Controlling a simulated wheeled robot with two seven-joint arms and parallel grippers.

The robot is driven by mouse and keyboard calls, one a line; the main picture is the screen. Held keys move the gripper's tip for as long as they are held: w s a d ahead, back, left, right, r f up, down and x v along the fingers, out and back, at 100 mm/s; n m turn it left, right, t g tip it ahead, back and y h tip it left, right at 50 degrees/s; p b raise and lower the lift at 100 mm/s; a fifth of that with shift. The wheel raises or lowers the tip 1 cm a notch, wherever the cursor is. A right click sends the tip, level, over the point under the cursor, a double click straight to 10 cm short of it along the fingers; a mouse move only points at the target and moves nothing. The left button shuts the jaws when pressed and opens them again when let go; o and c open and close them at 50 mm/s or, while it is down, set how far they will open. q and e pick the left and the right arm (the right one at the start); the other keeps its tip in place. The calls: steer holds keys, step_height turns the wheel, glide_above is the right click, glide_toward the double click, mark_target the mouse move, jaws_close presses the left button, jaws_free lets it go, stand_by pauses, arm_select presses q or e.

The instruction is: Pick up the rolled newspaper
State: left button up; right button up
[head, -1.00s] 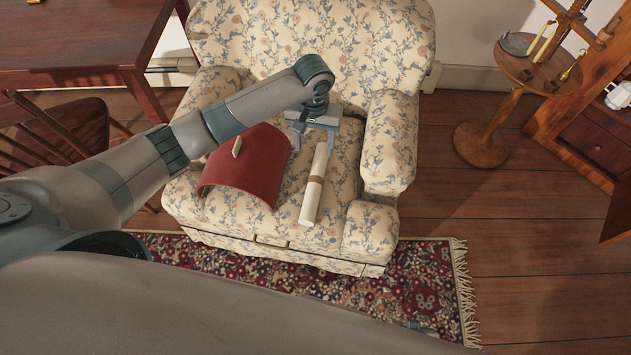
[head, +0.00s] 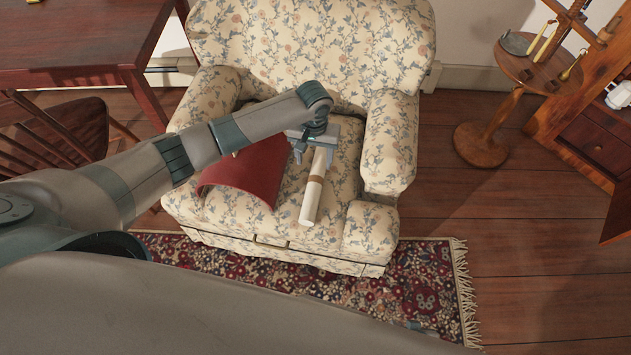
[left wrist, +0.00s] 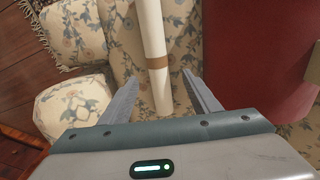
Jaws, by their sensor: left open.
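The rolled newspaper (head: 312,196) is a white roll with a tan band, lying on the seat of the floral armchair (head: 310,40). In the left wrist view the newspaper (left wrist: 150,35) runs down between the spread fingers, with its band just beyond the tips. My left gripper (head: 314,156) is open over the far part of the roll, one finger on each side; it also shows in the left wrist view (left wrist: 158,85). I cannot tell whether a finger touches the roll. The far end is partly hidden by the gripper. My right gripper is not in view.
A curved red object (head: 243,178) lies on the seat close to the left of the newspaper; it also shows in the left wrist view (left wrist: 245,50). The chair's right armrest (head: 390,140) rises on the other side. A round side table (head: 540,68) stands at right.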

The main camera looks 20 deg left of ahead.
arm_select(q)
glide_above(315, 179)
steer(key=shift+w+a+f, duration=0.1)
steer(key=shift+w+f, duration=0.05)
steer(key=shift+f, duration=0.6)
steer(key=shift+w+a+f, duration=0.1)
steer(key=shift+w+f, duration=0.05)
steer(key=shift+f, duration=0.6)
steer(key=shift+w+a+f, duration=0.1)
steer(key=shift+w+f, duration=0.05)
steer(key=shift+f, duration=0.6)
steer(key=shift+s+d+f, duration=0.1)
steer(key=shift+f, duration=0.75)
steer(key=shift+s+d+f, duration=0.15)
steer(key=shift+f, duration=0.75)
steer(key=shift+s+d+f, duration=0.1)
steer(key=shift+f, duration=0.75)
steer(key=c, duration=1.3)
